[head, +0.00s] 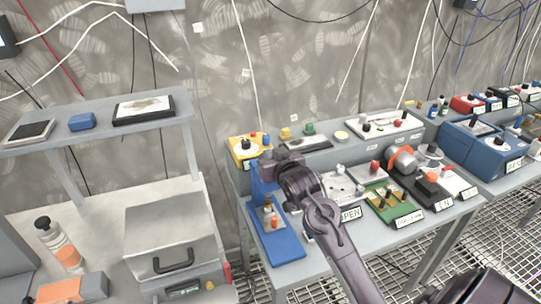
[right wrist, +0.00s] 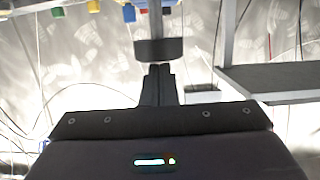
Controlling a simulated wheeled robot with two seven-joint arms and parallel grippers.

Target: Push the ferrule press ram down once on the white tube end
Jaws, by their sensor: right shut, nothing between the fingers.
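The ferrule press stands at the left end of the grey table in the head view, with a flat blue base (head: 277,246) and a blue upright. A small orange and white piece (head: 269,216) sits low on it; I cannot make out the white tube end clearly. My right gripper (head: 266,166) is at the top of the press and covers much of the ram there. In the right wrist view, its fingers (right wrist: 158,72) are shut and empty, close to a dark grey cylinder on a shaft, likely the ram head (right wrist: 158,49). I cannot tell if they touch.
Right of the press are a white fixture (head: 343,186), a green board (head: 394,203) and a dark unit with an orange ring (head: 402,160). A yellow box (head: 243,150) stands behind. A grey case (head: 170,240) is on the left bench.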

